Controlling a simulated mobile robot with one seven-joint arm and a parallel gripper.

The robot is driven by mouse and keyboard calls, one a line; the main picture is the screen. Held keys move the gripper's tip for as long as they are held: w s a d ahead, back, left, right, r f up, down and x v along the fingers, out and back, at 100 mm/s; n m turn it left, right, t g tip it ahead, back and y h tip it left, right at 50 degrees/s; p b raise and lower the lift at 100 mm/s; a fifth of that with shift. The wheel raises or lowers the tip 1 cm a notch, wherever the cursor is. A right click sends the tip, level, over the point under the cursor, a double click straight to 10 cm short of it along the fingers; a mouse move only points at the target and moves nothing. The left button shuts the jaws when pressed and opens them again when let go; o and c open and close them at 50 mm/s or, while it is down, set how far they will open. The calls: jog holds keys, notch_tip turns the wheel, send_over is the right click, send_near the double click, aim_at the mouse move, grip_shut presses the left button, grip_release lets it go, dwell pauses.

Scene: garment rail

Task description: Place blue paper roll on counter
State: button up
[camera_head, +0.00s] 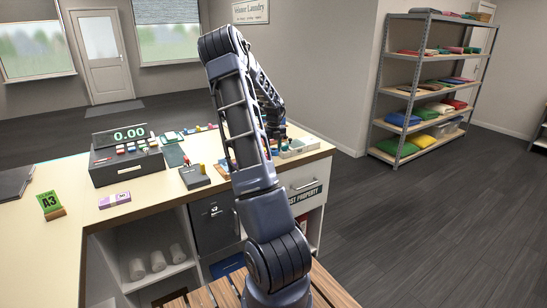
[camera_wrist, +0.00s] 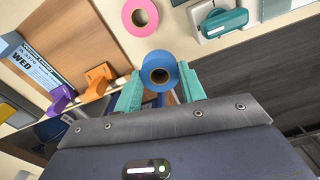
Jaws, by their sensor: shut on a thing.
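The blue paper roll (camera_wrist: 152,66) is between the two teal fingers of my gripper (camera_wrist: 160,87) in the wrist view, its brown core hole facing the camera. My gripper is shut on it. The cream counter (camera_head: 75,182) runs across the head view. A pale surface (camera_wrist: 178,38), apparently the counter, shows beyond the roll in the wrist view. I cannot tell whether the roll touches it.
A pink roll (camera_wrist: 140,17) and a teal stapler-like item (camera_wrist: 224,22) lie beyond the blue roll. A cash register (camera_head: 126,160), card terminal (camera_head: 194,177) and green A3 tag (camera_head: 49,204) stand on the counter. The counter's front left is mostly clear.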

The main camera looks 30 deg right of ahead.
aim_at(274, 155)
jog(key=shift+f, duration=2.35)
jog(key=shift+f, duration=0.1)
jog(key=o, duration=1)
jog(key=shift+c, duration=0.2)
